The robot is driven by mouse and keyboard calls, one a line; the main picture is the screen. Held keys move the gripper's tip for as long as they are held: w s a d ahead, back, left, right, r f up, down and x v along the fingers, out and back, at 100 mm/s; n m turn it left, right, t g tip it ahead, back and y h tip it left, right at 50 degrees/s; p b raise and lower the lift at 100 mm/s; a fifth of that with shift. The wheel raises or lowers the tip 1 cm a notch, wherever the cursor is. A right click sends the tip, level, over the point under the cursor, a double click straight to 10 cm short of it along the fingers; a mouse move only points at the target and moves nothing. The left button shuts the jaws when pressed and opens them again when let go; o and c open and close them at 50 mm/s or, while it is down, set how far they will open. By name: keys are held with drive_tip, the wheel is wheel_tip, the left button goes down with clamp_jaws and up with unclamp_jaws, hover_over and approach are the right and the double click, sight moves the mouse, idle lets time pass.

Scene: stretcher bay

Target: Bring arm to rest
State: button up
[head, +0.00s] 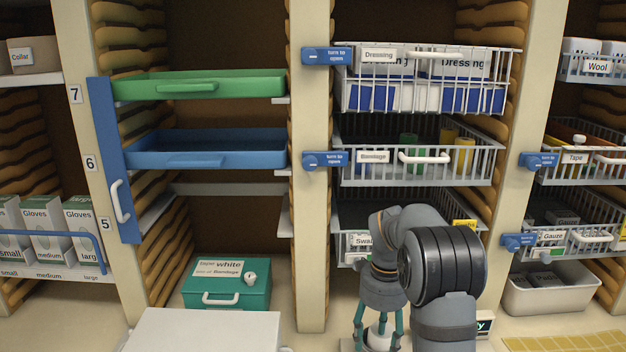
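My arm (447,265) rises from the bottom of the head view, right of centre, and bends over at its top. Its end part points down in front of the lower middle basket. My gripper (376,345) is at the bottom edge of the view, with teal fingers spread around a pale object. The fingertips are cut off or hidden, so I cannot tell whether it grips anything.
A green tray (240,84) and a blue tray (255,151) stick out at the left. Wire baskets marked Dressing (430,82) and Bandage (470,165) are above my arm. A teal box (227,287) and a white surface (205,332) are at lower left. A grey bin (548,298) stands at right.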

drive_tip(key=shift+f, duration=0.15)
wheel_tip(320, 180, up, 14)
drive_tip(key=p, duration=0.1)
wheel_tip(320, 180, down, 14)
drive_tip(key=shift+b, duration=0.45)
drive_tip(key=shift+r+p, duration=0.3)
drive_tip(key=shift+f+b, duration=0.3)
drive_tip(key=shift+f, duration=0.55)
wheel_tip(320, 180, up, 2)
drive_tip(key=shift+r+p, duration=0.15)
drive_tip(key=shift+p, duration=1.1)
